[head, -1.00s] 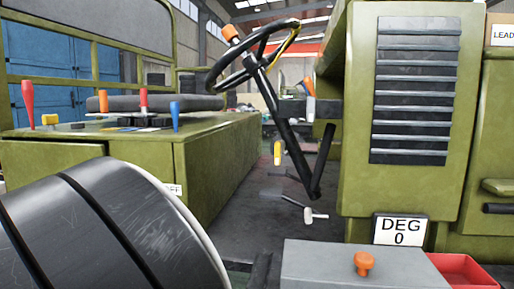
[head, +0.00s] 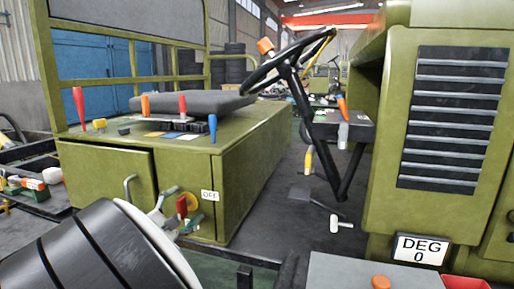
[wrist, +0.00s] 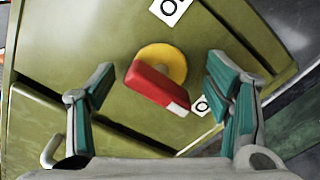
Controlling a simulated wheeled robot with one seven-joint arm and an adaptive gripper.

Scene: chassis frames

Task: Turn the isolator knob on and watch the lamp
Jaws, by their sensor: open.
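The isolator knob is a red bar handle (wrist: 155,87) on a round yellow plate (wrist: 163,64), on the green cabinet front. It lies slanted in the wrist view, with a white mark at its lower right end. My gripper (wrist: 157,88) is open, with one teal-padded finger on each side of the handle and gaps visible. In the head view, my gripper (head: 178,207) is at the cabinet beside the white OFF label (head: 209,196), with the red handle (head: 181,206) between its fingers. Two white labels show only partly in the wrist view. I cannot identify the lamp.
A curved metal door handle (head: 129,188) is left of the knob. Coloured levers and a seat (head: 190,98) are above on the cabinet (head: 240,150). A steering wheel (head: 285,60), a DEG 0 sign (head: 419,249) and a grey box (head: 345,275) are to the right.

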